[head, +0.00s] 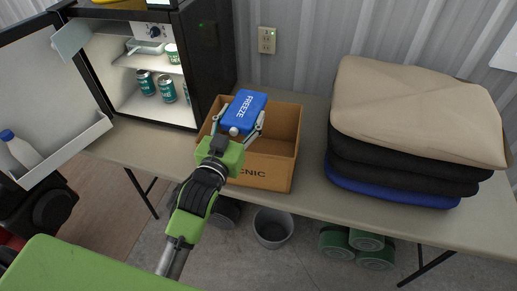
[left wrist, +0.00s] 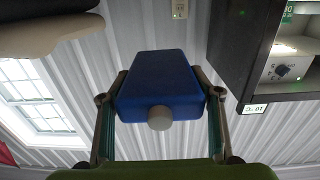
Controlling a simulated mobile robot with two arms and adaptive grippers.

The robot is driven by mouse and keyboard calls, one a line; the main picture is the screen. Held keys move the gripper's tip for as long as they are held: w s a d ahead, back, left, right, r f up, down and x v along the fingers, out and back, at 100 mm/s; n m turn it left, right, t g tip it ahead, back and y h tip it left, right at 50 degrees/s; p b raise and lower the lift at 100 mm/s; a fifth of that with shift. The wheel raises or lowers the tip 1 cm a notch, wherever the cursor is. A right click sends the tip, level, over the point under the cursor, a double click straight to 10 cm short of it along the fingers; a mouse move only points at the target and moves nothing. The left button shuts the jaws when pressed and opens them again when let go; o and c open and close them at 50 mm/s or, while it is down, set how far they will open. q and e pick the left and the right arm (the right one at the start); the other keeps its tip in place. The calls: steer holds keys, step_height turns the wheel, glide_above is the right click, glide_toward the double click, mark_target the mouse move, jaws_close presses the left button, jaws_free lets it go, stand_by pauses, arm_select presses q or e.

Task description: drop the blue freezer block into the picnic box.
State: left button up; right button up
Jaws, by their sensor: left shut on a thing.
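The blue freezer block (head: 244,111), marked FREEZE, is held by my left gripper (head: 242,126) above the picnic box. In the left wrist view the block (left wrist: 160,80) sits between the two fingers of the gripper (left wrist: 161,92), its pale round cap facing the camera. The picnic box (head: 271,174) is an open brown box on the table, with part of its label showing on the front. The block and my gripper hide the box's left and back part. My right gripper is not in view.
An open small fridge (head: 215,70) with cans and a tub stands left of the box, its door (head: 50,100) swung out left. A stack of cushions (head: 415,115) stands to the right. The table (head: 310,205) is clear in front of the box. A bin (head: 273,229) stands below.

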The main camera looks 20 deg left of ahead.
mark_target(242, 96)
arm_select(q)
steer(key=w, duration=0.2)
steer(key=w+a, duration=0.1)
steer(key=w, duration=0.1)
steer(key=w+a, duration=0.1)
steer(key=w, duration=0.2)
steer(key=shift+w+r+b, duration=0.1)
steer(key=shift+r+b, duration=0.05)
steer(key=shift+b, duration=0.2)
steer(key=shift+w+a+r, duration=0.1)
steer(key=shift+w+a, duration=0.05)
steer(key=shift+w, duration=0.2)
step_height(242, 96, down, 6)
steer(key=b, duration=0.6)
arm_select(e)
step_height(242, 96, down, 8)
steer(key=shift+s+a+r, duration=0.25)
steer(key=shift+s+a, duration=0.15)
arm_select(q)
steer(key=shift+r, duration=0.1)
steer(key=o, duration=1.5)
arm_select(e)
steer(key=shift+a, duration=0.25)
